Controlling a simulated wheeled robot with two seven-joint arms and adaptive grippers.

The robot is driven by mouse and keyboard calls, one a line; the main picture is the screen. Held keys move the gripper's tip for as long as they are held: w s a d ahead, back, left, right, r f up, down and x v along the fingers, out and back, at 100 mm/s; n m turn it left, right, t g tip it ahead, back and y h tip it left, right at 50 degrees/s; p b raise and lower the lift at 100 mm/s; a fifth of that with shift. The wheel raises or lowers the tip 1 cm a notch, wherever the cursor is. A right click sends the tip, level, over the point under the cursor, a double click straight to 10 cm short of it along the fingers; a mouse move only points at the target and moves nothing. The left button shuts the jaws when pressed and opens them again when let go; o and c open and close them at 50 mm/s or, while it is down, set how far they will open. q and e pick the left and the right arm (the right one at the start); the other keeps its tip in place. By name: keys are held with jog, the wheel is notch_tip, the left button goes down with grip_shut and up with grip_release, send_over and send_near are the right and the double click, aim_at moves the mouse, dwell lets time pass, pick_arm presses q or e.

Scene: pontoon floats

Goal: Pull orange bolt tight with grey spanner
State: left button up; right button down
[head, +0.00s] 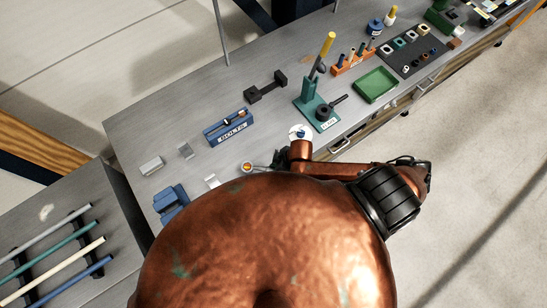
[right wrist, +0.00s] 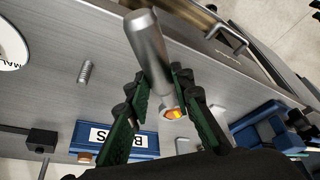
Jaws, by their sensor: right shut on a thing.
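The orange bolt (head: 246,167) shows as a small orange spot inside a pale ring on the grey bench in the head view. In the right wrist view the orange bolt (right wrist: 174,114) lies beyond my fingers, with a light grey rim around it. My right gripper (right wrist: 165,105) is shut on the grey spanner (right wrist: 150,50), whose thick grey shaft stands out between the green-padded fingers. How the spanner's end sits on the bolt is partly hidden, so I cannot tell if it is seated. In the head view my copper arm covers much of the right gripper (head: 283,158). My left gripper is not in view.
A blue rack labelled BOLTS (head: 228,127) stands behind the bolt. A blue vise-like block (head: 171,202) is at the left. A white disc (head: 300,132) and a teal stand (head: 318,108) are to the right.

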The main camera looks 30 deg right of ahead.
jog(key=shift+s+a, duration=0.1)
jog(key=shift+a, duration=0.1)
jog(key=shift+s+a+m, duration=0.2)
jog(key=shift+s+m, duration=0.05)
jog(key=shift+m, duration=0.25)
jog(key=shift+s+a, duration=0.15)
jog(key=shift+a, duration=0.05)
jog(key=shift+s+a+m+t+h, duration=0.2)
jog(key=shift+a+m+t+h, duration=0.1)
jog(key=shift+m, duration=0.2)
dwell(0.4)
jog(key=shift+s+a+m, duration=0.3)
jog(key=shift+a+m, duration=0.1)
jog(key=shift+m, duration=0.1)
jog(key=shift+a, duration=0.1)
jog(key=shift+s+a+m+h, duration=0.2)
jog(key=shift+a+m+h, duration=0.15)
jog(key=shift+m, duration=0.15)
